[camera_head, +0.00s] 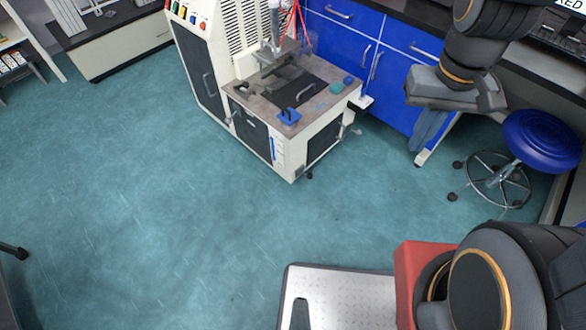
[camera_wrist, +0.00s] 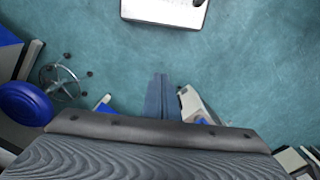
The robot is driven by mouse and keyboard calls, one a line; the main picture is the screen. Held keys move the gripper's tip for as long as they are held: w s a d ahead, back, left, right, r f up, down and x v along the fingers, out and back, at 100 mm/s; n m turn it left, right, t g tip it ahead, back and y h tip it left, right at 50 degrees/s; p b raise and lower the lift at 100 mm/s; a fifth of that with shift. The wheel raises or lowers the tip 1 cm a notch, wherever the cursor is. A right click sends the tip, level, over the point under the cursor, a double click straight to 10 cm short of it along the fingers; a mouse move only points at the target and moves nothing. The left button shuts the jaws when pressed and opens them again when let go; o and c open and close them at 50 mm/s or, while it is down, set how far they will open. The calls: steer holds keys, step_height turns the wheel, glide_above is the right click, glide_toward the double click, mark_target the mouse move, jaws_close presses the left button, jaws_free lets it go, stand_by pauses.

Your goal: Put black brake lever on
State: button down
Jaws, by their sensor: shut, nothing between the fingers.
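The rheometer machine (camera_head: 215,60) stands at the top centre of the head view, a white and black cabinet with a lower worktable. Small black parts show on it: a black piece (camera_head: 241,88) at the table's left edge, a black upright piece on a blue block (camera_head: 289,116) at the front corner, and a small black foot or caster part (camera_head: 309,176) near the floor. I cannot tell which is the brake lever. My gripper (camera_head: 430,132) hangs to the right of the machine, well apart from it, shut and empty. Its closed fingers (camera_wrist: 160,96) point over floor in the wrist view.
Blue cabinets (camera_head: 395,80) stand behind and right of the machine. A blue stool (camera_head: 541,138) on a wheeled base is at the right. A dark-topped bench (camera_head: 110,45) is at the back left. The teal floor (camera_head: 150,200) in front of the machine is clear.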

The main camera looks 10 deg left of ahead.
steer(key=shift+w+a, duration=0.15)
steer(key=w+f+n+t+b, duration=0.4)
steer(key=w+f+b, duration=1.5)
steer(key=w+f, duration=0.6)
steer(key=w+a+f+n+y+b, duration=0.1)
steer(key=a+f+b, duration=0.3)
steer(key=f, duration=0.6)
steer(key=w+a+f+n+g+y+b, duration=0.1)
steer(key=w+a+f+n+y+b, duration=0.1)
steer(key=f+b, duration=0.6)
steer(key=w+a+f+n+y+b, duration=0.2)
steer(key=a+f+b, duration=0.4)
steer(key=f, duration=0.5)
steer(key=w+a+y, duration=0.1)
steer(key=w, duration=0.1)
steer(key=shift+w+a+f+b, duration=0.25)
steer(key=shift+w+f+b, duration=0.05)
